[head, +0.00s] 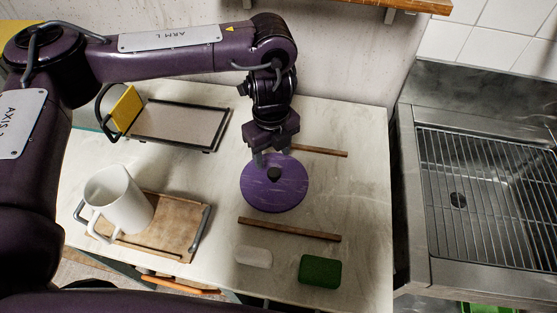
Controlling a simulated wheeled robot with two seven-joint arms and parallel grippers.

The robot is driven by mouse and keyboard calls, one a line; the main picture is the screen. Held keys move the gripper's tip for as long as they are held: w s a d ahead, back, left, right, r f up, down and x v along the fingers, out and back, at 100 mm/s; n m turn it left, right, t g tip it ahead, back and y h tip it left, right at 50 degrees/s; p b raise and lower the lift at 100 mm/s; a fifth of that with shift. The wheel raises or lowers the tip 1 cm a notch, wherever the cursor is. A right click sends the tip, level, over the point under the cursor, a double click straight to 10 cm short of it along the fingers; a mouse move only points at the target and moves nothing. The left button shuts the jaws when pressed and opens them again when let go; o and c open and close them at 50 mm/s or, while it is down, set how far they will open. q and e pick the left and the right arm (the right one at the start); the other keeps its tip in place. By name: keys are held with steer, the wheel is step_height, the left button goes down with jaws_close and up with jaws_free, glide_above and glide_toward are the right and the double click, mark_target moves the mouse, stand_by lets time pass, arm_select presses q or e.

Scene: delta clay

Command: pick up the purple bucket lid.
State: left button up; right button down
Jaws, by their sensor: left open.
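The purple bucket lid (262,195) is a round disc with a dark knob (274,174) near its middle. It lies on the pale marbled counter (350,200), in the middle of the head view, between two thin wooden strips. My left gripper (271,158) points down over the far edge of the lid, just behind the knob. Its fingers are apart and nothing shows between them. I cannot tell whether the fingertips touch the lid. My right gripper is not in view.
Wooden strips (290,230) and (320,151) flank the lid. A white soap bar (254,257) and green sponge (320,271) lie in front. A white jug (118,197) stands on a wooden tray (181,225) at left. A dark-framed rack (178,123) is behind. A metal sink (480,200) is right.

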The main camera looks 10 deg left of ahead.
mark_target(274, 172)
arm_select(q)
steer(key=f, duration=0.2)
steer(key=shift+s+d+f, duration=0.1)
steer(key=shift+s+f, duration=0.1)
steer(key=shift+f, duration=0.2)
step_height(274, 172, down, 4)
steer(key=shift+d+r+b, duration=0.15)
steer(key=shift+b, duration=0.15)
steer(key=shift+f, duration=0.5)
steer(key=c, duration=1)
steer(key=shift+c, duration=0.3)
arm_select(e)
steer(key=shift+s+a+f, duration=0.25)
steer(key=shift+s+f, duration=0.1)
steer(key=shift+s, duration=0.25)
arm_select(q)
steer(key=shift+r, duration=0.1)
